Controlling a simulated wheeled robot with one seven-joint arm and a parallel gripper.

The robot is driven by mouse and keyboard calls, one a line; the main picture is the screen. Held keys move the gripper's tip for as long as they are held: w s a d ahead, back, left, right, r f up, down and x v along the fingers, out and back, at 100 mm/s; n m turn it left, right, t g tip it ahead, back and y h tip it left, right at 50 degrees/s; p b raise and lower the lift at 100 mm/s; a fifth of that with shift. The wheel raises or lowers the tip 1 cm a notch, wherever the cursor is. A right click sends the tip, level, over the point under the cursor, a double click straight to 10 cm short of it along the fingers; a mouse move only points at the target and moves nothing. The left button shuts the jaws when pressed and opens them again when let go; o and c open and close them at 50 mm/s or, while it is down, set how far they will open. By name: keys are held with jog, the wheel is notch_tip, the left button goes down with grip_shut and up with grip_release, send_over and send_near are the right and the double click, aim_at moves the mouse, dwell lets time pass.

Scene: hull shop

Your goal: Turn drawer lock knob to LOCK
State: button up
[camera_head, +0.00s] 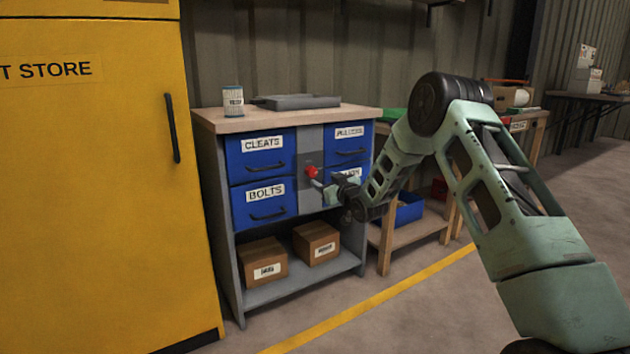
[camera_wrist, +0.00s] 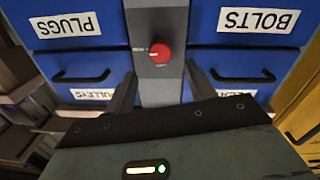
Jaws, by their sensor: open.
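The red lock knob (camera_head: 310,171) sits on the grey centre panel (camera_head: 309,139) between the blue drawers of the cabinet. In the wrist view the red knob (camera_wrist: 160,52) shows on the grey strip, with small marks beside it too small to read. My gripper (camera_head: 318,184) is in front of the panel, close to the knob. In the wrist view my gripper (camera_wrist: 159,80) is open, with one finger to each side of the knob's line and nothing between them. The fingertips appear short of the knob and not touching it. Whether the knob points to LOCK cannot be told.
Drawers read CLEATS (camera_head: 262,152), BOLTS (camera_head: 266,203) and, in the wrist view, PLUGS (camera_wrist: 66,25). Two cardboard boxes (camera_head: 263,260) stand on the lower shelf. A can (camera_head: 233,100) and a grey flat item (camera_head: 297,102) are on top. A yellow cupboard (camera_head: 90,180) stands at left.

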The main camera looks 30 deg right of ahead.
aim_at(313, 173)
jog(key=w+b, duration=0.2)
jog(key=w, duration=0.5)
jog(key=shift+w, duration=0.1)
jog(key=c, duration=1)
